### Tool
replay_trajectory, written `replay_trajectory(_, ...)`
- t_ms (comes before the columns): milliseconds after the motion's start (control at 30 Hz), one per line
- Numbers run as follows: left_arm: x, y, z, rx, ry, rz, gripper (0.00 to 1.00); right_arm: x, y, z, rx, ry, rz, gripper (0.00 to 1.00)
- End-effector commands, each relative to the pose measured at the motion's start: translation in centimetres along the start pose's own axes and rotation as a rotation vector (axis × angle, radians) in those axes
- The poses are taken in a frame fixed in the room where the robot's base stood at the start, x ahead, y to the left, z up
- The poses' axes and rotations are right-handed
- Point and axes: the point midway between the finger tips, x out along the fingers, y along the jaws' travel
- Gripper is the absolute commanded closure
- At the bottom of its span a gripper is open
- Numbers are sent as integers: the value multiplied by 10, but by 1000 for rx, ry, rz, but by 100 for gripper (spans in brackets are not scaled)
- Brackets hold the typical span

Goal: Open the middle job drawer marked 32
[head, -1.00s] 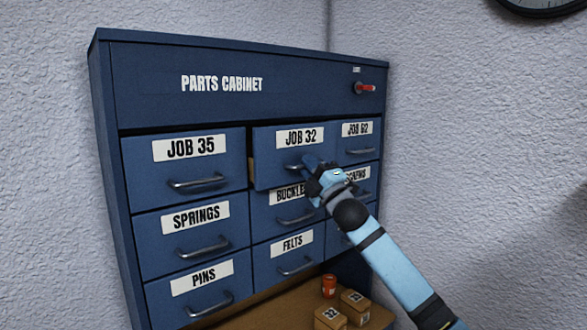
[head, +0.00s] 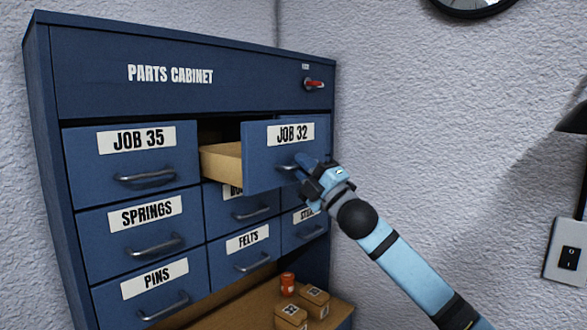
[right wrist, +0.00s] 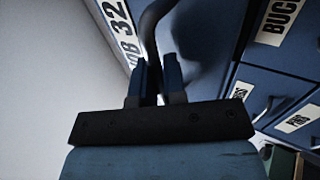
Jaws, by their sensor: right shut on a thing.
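The JOB 32 drawer (head: 262,158) is the middle one of the top row in the blue parts cabinet (head: 90,75). It stands pulled out, and its pale wooden side (head: 221,163) shows. My right gripper (head: 303,166) is shut on the drawer's handle (head: 286,168) in the head view. In the right wrist view the fingers (right wrist: 155,80) are at the curved dark handle (right wrist: 150,28), beside the drawer's label (right wrist: 122,25). The inside of the drawer is mostly hidden. My left gripper is not in view.
Closed drawers JOB 35 (head: 102,165), SPRINGS (head: 115,241), PINS (head: 133,304) and FELTS (head: 226,265) surround it. A red key or lever (head: 314,84) is at the cabinet's upper right. Small boxes (head: 291,315) and an orange jar (head: 287,284) stand on the wooden shelf below.

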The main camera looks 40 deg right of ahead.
Motion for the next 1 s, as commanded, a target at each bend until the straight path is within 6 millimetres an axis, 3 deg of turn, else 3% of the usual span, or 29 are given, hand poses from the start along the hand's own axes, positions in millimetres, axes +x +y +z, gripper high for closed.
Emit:
replay_trajectory(333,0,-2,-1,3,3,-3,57,-1,0,0,0,-1,-1,100)
replay_trajectory(367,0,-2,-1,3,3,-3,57,-1,0,0,0,-1,-1,84)
replay_trajectory(400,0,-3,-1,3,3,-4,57,-1,0,0,0,-1,-1,80)
replay_trajectory(700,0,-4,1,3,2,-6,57,-3,0,0,0,-1,-1,80)
replay_trajectory(867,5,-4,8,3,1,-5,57,-18,-3,0,0,-1,-3,80)
replay_trajectory(1000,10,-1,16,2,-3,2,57,-43,-4,0,0,-1,-4,80)
